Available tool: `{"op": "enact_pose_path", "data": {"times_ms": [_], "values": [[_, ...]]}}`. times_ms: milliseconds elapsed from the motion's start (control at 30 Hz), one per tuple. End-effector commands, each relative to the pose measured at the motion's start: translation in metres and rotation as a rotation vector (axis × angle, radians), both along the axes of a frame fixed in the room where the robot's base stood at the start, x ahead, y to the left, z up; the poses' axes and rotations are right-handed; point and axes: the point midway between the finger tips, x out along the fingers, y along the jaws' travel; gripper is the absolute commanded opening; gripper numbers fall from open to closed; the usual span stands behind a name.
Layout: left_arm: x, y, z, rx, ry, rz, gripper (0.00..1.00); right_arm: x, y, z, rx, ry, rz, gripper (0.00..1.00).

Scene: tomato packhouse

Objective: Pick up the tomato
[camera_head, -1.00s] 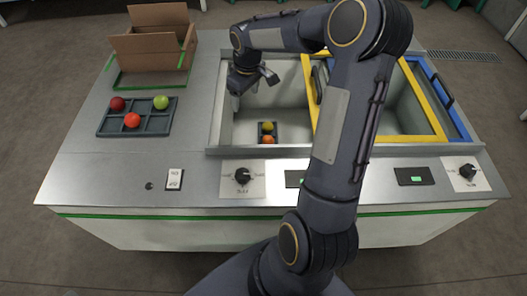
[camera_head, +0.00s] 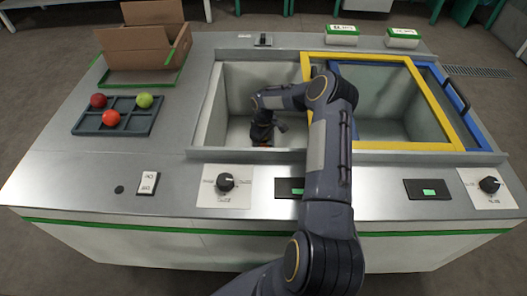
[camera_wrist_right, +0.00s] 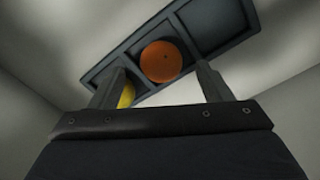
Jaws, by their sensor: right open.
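My right gripper (camera_head: 264,133) is down inside the left basin, open. In the right wrist view its two fingers (camera_wrist_right: 160,77) stand apart, with an orange tomato (camera_wrist_right: 161,61) showing between and beyond them. That tomato sits in a compartment of a small dark tray (camera_wrist_right: 200,45). A yellow tomato (camera_wrist_right: 126,94) in the same tray is partly hidden behind the left finger. In the head view the gripper covers most of this tray; only a sliver of orange shows below it. My left gripper is not in view.
The basin's pale walls (camera_head: 212,118) surround the gripper. A yellow-framed lid (camera_head: 437,95) and a blue frame (camera_head: 466,118) lie to the right. On the counter's left, a grey tray (camera_head: 88,122) holds red, orange-red and green tomatoes, near a cardboard box (camera_head: 146,50).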

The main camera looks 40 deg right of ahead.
Motion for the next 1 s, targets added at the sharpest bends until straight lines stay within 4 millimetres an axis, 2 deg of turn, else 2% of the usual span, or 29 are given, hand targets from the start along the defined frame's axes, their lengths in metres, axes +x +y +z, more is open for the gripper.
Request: {"op": "enact_pose_path", "data": {"times_ms": [33, 133, 400, 700, 1000], "values": [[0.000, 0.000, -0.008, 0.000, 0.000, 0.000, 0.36, -0.001, 0.002, -0.014, 0.002, 0.002, 0.000, 0.72], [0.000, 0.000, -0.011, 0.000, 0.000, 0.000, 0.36, -0.001, 0.002, -0.026, 0.002, 0.001, 0.000, 0.72], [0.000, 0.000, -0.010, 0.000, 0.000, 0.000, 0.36, 0.000, 0.001, -0.028, 0.000, -0.001, 0.000, 0.72], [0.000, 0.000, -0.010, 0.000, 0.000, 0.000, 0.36, 0.000, 0.001, -0.028, 0.000, 0.000, 0.000, 0.35], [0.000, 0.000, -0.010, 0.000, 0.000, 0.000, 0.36, 0.000, 0.001, -0.027, 0.000, 0.000, 0.000, 0.35]]}}
